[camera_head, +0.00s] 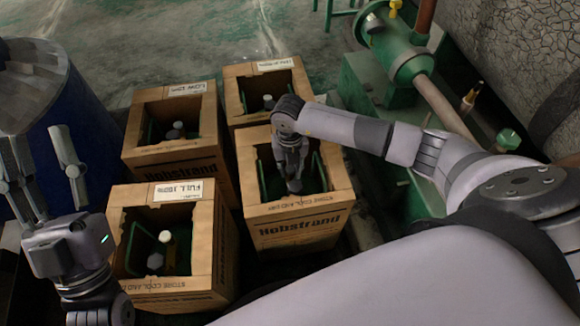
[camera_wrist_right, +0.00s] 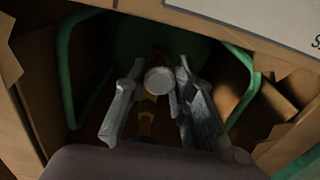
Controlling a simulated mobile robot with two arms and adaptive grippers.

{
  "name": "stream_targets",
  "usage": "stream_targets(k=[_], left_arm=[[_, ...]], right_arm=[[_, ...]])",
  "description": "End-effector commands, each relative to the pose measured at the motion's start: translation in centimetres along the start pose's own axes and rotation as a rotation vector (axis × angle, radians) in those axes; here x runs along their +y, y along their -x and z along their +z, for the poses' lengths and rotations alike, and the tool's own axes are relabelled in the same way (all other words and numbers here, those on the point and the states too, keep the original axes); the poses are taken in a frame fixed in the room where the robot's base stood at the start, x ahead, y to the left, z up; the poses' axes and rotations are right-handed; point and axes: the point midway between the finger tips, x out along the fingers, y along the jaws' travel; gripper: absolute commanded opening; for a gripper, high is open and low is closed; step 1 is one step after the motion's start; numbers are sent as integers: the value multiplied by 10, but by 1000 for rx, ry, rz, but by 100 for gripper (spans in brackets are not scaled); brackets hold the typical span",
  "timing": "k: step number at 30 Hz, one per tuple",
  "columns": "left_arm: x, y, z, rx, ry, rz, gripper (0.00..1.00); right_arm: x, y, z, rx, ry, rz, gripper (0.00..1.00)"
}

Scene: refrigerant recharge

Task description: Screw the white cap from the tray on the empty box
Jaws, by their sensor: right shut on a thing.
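My right gripper (camera_head: 294,184) reaches down into the front right cardboard box (camera_head: 300,228). In the right wrist view its fingers are closed around a small round white cap (camera_wrist_right: 160,80). A yellowish stem (camera_wrist_right: 147,112) shows just below the cap; I cannot tell whether the cap is threaded on it. The green cylinder handle (camera_wrist_right: 66,70) curves around the gripper. The box's label is hidden in the head view, so I cannot read whether it is the empty one. My left gripper (camera_head: 52,180) is open and empty at the left. No tray is recognisable.
Three other boxes stand close by: front left (camera_head: 192,285) marked FULL, back left (camera_head: 172,163) and back right (camera_head: 238,107). A white-topped fitting (camera_head: 165,236) shows in the front left one. A blue drum (camera_head: 85,135) stands left, green pipework (camera_head: 395,50) right.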

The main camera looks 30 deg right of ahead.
Motion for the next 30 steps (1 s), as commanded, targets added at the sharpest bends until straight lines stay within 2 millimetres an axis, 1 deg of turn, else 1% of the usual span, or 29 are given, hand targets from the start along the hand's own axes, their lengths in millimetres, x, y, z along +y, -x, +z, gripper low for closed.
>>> stream_targets(k=[1, 18, 30], left_arm=[[0, -1, 1, -8, 0, 0, 40], [-2, 3, 32, -179, -4, -7, 40], [-5, 5, 50, -282, -9, -9, 40]], right_arm=[[1, -1, -3, 7, -5, 0, 0], [1, -1, -3, 8, -96, 0, 0], [0, -1, -3, 8, -159, -1, 0]])
